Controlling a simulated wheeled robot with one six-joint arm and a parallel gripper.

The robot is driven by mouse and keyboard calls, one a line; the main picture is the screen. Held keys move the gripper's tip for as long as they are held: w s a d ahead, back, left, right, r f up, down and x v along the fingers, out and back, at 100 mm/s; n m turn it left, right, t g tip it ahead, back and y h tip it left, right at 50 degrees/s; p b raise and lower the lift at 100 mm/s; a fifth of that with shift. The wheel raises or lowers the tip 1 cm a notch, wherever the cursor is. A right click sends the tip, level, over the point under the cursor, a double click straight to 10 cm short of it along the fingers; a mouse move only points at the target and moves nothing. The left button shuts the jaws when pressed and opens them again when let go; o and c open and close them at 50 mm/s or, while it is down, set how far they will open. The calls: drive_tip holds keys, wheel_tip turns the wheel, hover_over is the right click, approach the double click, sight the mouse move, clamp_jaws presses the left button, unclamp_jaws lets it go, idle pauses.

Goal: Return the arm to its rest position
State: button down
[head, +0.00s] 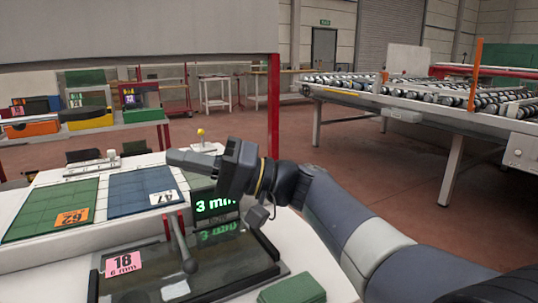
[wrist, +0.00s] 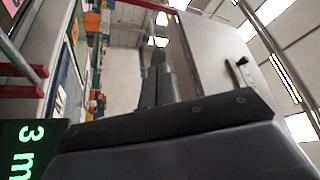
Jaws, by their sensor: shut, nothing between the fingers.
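My gripper (head: 183,160) is shut and empty, held level above the machine bench and pointing left in the head view. In the wrist view my shut gripper (wrist: 157,62) points away past a pale panel. My arm reaches in from the lower right. Below the gripper is a display (head: 214,206) reading "3 mm", partly hidden by my wrist; its green digits also show in the wrist view (wrist: 25,150). A dark lever (head: 181,245) stands in the dark tray (head: 215,285) below, beside a pink label "18 6 mm" (head: 123,262).
A green tile mat (head: 50,212) and a blue one (head: 140,190) lie left of the gripper. A green pad (head: 292,290) lies at the front. A red post (head: 273,105) stands behind the arm. A roller conveyor (head: 440,100) is at the right. Open floor lies between.

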drive_tip(key=w+a+r+m+t+h+p, duration=0.1)
drive_tip(key=w+m+p, duration=0.5)
drive_tip(key=p, duration=0.9)
drive_tip(key=shift+a+t+h, duration=0.4)
drive_tip(key=shift+a+h, duration=0.4)
drive_tip(key=shift+a, duration=0.4)
drive_tip(key=shift+w, duration=0.1)
